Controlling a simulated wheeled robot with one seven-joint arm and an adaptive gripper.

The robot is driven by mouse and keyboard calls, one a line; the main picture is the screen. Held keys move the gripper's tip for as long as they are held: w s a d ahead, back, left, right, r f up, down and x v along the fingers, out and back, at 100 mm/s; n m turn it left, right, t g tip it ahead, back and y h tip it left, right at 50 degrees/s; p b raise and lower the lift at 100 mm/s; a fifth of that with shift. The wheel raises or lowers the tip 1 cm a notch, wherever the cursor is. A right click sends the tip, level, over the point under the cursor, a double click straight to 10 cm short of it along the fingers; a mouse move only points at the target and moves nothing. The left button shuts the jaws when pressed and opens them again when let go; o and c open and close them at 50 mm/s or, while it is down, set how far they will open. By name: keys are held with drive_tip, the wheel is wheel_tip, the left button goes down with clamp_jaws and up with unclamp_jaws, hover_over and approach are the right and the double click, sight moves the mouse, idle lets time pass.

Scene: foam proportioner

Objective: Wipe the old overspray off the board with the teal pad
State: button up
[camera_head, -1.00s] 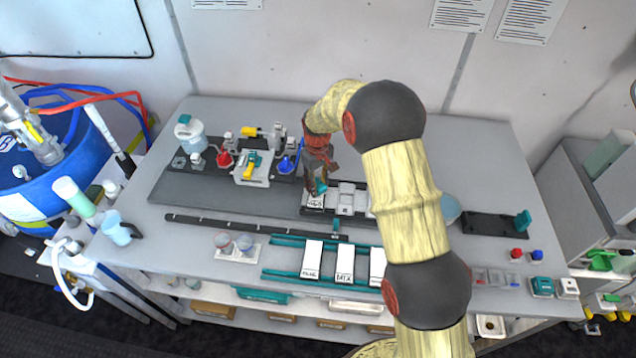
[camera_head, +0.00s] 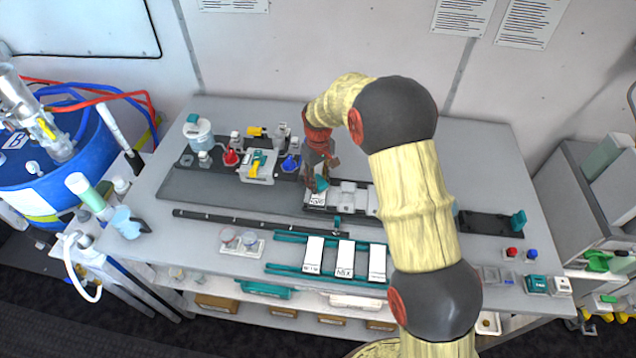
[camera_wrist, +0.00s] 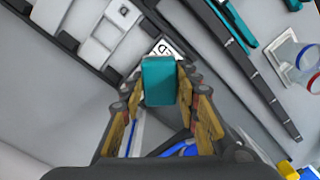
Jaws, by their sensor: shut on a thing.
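My gripper (camera_head: 323,181) is shut on the teal pad (camera_wrist: 160,80), which sits between the fingertips in the wrist view. The pad also shows as a small teal block in the head view (camera_head: 328,183). It is over the back part of a white labelled panel (camera_head: 317,199) at the left end of a dark rack. The panel's printed label (camera_wrist: 165,48) shows just beyond the pad in the wrist view. I cannot tell whether the pad touches the panel. No overspray can be made out, and the pad hides part of the surface.
A dark mat (camera_head: 210,188) with bottles and a yellow-handled valve (camera_head: 257,166) lies left of my gripper. A black rail (camera_head: 250,223), two small cups (camera_head: 239,241) and a teal rack of white panels (camera_head: 344,258) are in front. My arm covers the table's right middle.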

drive_tip(key=shift+r+p, duration=0.45)
drive_tip(key=shift+r, duration=0.75)
